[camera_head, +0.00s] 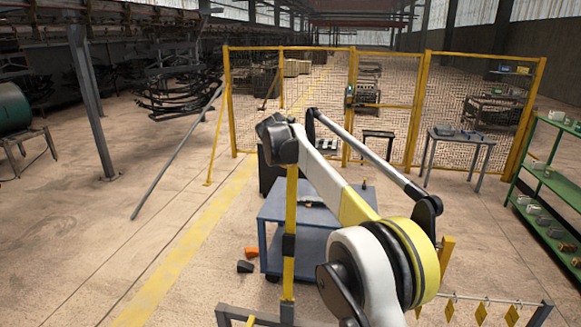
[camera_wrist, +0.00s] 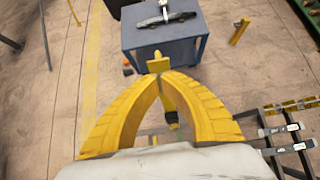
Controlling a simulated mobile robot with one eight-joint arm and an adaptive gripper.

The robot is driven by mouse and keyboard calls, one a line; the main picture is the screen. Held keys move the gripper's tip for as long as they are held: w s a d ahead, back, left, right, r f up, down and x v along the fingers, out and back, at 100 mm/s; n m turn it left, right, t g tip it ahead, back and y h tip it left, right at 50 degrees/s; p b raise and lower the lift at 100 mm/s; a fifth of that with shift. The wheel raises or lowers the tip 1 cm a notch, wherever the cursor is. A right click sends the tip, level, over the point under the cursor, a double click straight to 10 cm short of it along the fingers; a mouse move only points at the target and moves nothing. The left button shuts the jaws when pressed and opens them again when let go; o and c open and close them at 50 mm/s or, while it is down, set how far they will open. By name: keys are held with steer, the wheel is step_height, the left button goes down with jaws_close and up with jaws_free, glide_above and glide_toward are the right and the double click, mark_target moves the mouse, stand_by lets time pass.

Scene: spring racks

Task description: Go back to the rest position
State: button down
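My gripper (camera_wrist: 157,77) fills the middle of the wrist view. Its two curved yellow fingers bow outward and come together at their tips, with a gap between them lower down. A small yellow plate (camera_wrist: 159,64) shows right at the tips; I cannot tell whether it touches them. A yellow piece with a dark end (camera_wrist: 171,108) shows through the gap. No loose object is seen between the fingers.
A blue table (camera_head: 290,214), also in the wrist view (camera_wrist: 195,42), has a dark tool on top. A rack with yellow hooks (camera_head: 482,314) is at lower right. Green shelves (camera_head: 545,180) are at right. Floor at left is largely open.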

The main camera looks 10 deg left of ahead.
steer(key=v, duration=0.8)
steer(key=s+d+f+m+g+b, duration=0.1)
steer(key=s+d+f+m+b, duration=0.8)
steer(key=d, duration=0.3)
steer(key=s+d+f+m+g+b, duration=0.1)
steer(key=s+d+f+m+b, duration=0.6)
steer(key=s+d+m+b, duration=0.4)
steer(key=s+d+f+m+b, duration=0.4)
steer(key=s+f, duration=0.4)
steer(key=f, duration=0.2)
steer(key=s+d+f+m+b, duration=0.4)
steer(key=s+f+m+b, duration=0.1)
steer(key=s+f, duration=0.4)
steer(key=s+d+f+m+b, duration=0.4)
steer(key=s+f, duration=0.5)
steer(key=f, duration=0.3)
steer(key=m+b, duration=0.1)
steer(key=m, duration=0.1)
steer(key=shift+s+d+m, duration=0.15)
steer(key=shift+s+m, duration=0.05)
steer(key=shift+m, duration=0.1)
